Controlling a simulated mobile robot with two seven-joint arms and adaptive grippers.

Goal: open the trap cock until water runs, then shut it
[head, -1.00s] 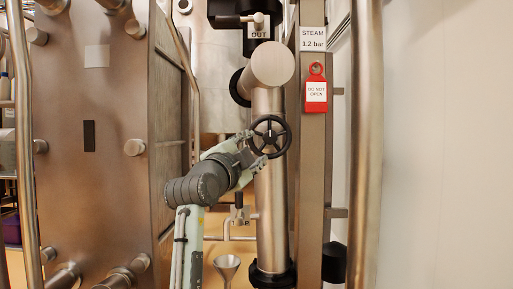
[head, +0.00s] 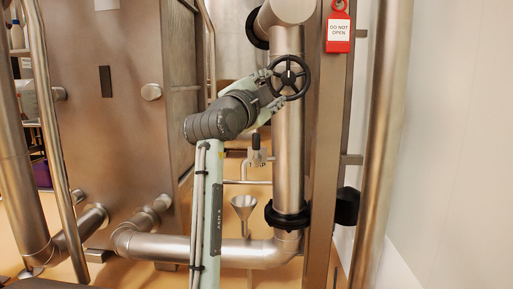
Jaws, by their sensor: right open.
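The small trap cock (head: 257,156) sits on a thin pipe behind and below my right arm. Its lever looks upright, but it is too small to read its setting surely. A metal funnel (head: 243,206) stands below it, and I see no water running. My right gripper (head: 276,88) is open at the black handwheel (head: 290,77) on the thick vertical pipe, its fingers at the wheel's left rim. I cannot tell whether they touch it. The gripper is well above the cock. My left gripper is not in view.
A red "DO NOT OPEN" tag (head: 338,30) hangs on the metal post (head: 322,150) at right. The thick vertical pipe (head: 289,150) has a black collar and joins a horizontal pipe (head: 160,247) low down. A large steel panel (head: 120,130) fills the left.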

